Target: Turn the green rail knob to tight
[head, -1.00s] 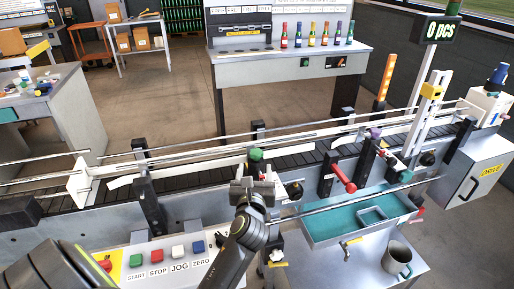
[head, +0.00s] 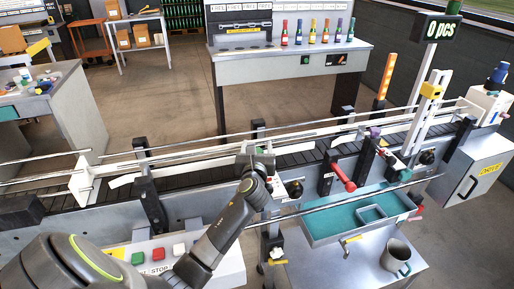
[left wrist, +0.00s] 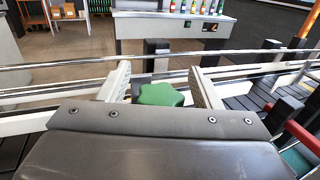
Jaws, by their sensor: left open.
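The green rail knob (left wrist: 161,95) is lobed and shows in the left wrist view between the two pale fingers of my left gripper (left wrist: 160,76). The fingers are open, one on each side of the knob, with a visible gap on both sides. In the head view my left gripper (head: 258,158) is at the near guide rail of the conveyor and hides the knob. My right gripper is not in view.
The conveyor (head: 185,182) runs across the middle with metal guide rails. Right of the gripper are a red handle (head: 343,178) and a teal tray (head: 322,228).

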